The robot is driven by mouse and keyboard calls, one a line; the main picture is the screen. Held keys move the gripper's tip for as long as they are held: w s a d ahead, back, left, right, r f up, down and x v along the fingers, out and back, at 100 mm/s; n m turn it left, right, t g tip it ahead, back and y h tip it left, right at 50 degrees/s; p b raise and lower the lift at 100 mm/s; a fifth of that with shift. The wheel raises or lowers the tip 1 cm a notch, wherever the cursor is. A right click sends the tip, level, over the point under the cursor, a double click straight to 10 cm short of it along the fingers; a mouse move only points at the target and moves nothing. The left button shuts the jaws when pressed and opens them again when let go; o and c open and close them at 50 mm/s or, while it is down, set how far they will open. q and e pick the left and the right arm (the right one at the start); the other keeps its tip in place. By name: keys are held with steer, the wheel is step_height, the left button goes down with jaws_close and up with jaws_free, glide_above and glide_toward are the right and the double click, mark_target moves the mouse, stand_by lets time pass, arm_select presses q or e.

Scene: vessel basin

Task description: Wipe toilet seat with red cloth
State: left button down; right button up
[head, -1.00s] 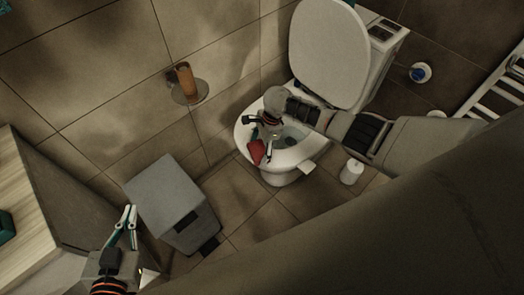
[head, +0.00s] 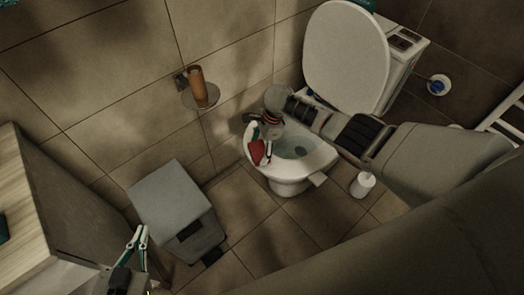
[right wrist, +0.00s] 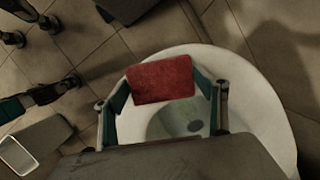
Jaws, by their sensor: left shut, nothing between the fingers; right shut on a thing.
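The white toilet stands at the middle right, its lid (head: 345,55) raised and its seat and rim (head: 318,160) exposed. My right gripper (head: 262,146) is over the left side of the rim and shut on the red cloth (head: 257,153). In the right wrist view the cloth (right wrist: 161,80) is stretched between the two fingers, over the rim (right wrist: 262,125) and the edge of the bowl opening. I cannot tell whether it touches the seat. My left gripper (head: 139,236) is shut and empty at the lower left, away from the toilet, beside the grey bin.
A grey bin (head: 168,197) stands left of the toilet. A wall holder with an orange-brown cup (head: 198,88) is above it. A wooden-topped cabinet (head: 22,205) is at the left. A white container (head: 363,184) stands on the floor right of the toilet. A white rack is at far right.

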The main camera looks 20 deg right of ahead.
steer(key=shift+w+a+f+b, duration=0.1)
steer(key=shift+w+a+b, duration=0.15)
steer(key=shift+w, duration=0.25)
arm_select(q)
steer(key=shift+s+f, duration=0.3)
steer(key=shift+f, duration=0.45)
arm_select(e)
steer(key=shift+w, duration=0.1)
steer(key=shift+r, duration=0.3)
step_height(320, 180, up, 2)
steer(key=shift+w+r+p, duration=0.1)
steer(key=shift+w+p, duration=0.05)
steer(key=shift+p, duration=0.5)
steer(key=shift+r+p, duration=1.2)
steer(key=shift+r, duration=0.65)
arm_select(q)
step_height(320, 180, up, 7)
steer(key=w, duration=0.2)
steer(key=shift+t, duration=0.4)
arm_select(e)
steer(key=shift+s+f, duration=0.15)
steer(key=shift+s, duration=0.05)
arm_select(q)
steer(key=shift+w, duration=0.1)
